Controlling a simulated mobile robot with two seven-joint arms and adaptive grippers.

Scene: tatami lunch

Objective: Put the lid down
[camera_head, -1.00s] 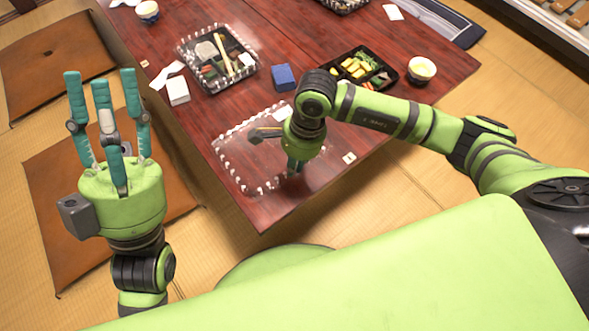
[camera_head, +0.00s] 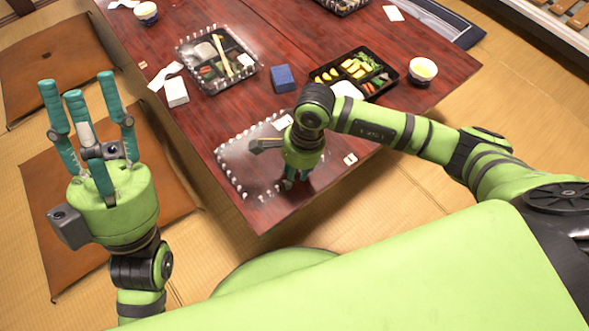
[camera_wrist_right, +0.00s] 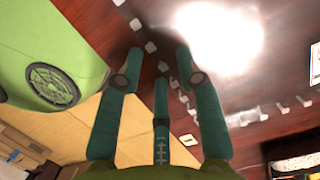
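The lid (camera_head: 240,165) is clear plastic with a bumpy rim. It lies flat, low over or on the near corner of the dark red table; exact contact is hard to tell. In the right wrist view the lid (camera_wrist_right: 225,45) shows a bright glare. My right gripper (camera_head: 294,182) points down at the lid's near right edge. In the right wrist view its fingers (camera_wrist_right: 159,65) stand apart, with nothing visibly pinched between them. My left gripper (camera_head: 78,90) is open and empty, fingers up, left of the table above a brown cushion.
A black bento box with food (camera_head: 353,68) stands beyond my right arm, beside a white cup (camera_head: 422,72). A second bento under a clear lid (camera_head: 217,60), a blue box (camera_head: 283,78) and a white box (camera_head: 175,92) stand further back. The table edge (camera_head: 305,207) is close to the lid.

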